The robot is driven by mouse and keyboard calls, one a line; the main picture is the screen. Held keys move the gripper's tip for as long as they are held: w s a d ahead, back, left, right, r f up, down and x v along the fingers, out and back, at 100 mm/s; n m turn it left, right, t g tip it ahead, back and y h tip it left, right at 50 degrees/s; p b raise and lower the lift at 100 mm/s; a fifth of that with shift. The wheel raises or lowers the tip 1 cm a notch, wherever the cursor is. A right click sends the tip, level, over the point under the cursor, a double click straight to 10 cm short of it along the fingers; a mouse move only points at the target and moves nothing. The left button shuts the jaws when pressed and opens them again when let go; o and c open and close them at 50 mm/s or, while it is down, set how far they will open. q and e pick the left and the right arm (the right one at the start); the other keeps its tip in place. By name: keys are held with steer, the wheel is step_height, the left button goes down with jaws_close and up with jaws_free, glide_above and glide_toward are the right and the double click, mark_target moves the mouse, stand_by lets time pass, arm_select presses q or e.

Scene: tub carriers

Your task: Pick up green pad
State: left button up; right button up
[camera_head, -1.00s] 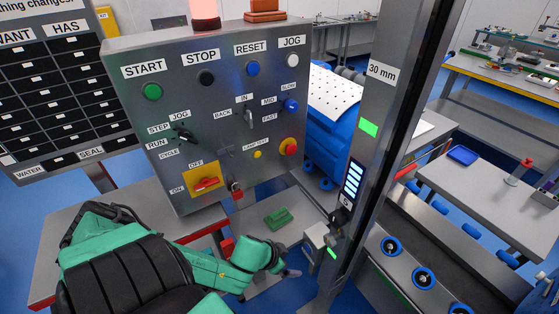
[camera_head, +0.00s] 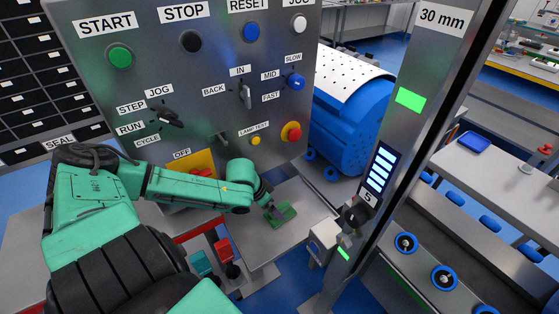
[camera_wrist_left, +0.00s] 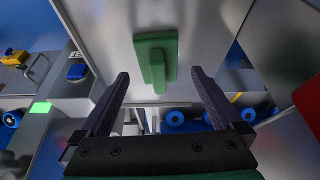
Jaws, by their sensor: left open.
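The green pad (camera_head: 285,217) lies on a grey metal shelf (camera_head: 260,246) below the control panel. It has a raised ridge along its top. My left gripper (camera_head: 271,211) reaches in from the left, and its dark fingers are just at the pad's left side in the head view. In the left wrist view, the pad (camera_wrist_left: 156,58) is centred ahead of the open fingers (camera_wrist_left: 162,82), with its ridge pointing down between them. The fingers stand apart on either side and do not visibly touch it. My right gripper is not in view.
The control panel (camera_head: 213,110) with buttons and switches rises behind the shelf. A metal post (camera_head: 405,120) with a green light stands to the right. A blue drum (camera_head: 345,125) is behind. Red and teal handled items (camera_head: 224,249) stand at the shelf's left edge.

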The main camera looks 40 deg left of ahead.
mark_target(279, 208)
arm_select(q)
steer(key=shift+w+d, duration=0.35)
steer(key=shift+w, duration=0.45)
steer(key=x, duration=0.5)
steer(key=shift+b, duration=0.3)
steer(key=shift+s+r, duration=0.1)
steer(key=shift+r, duration=0.05)
steer(key=c, duration=1.2)
steer(key=shift+r, duration=0.1)
steer(key=shift+c, duration=0.2)
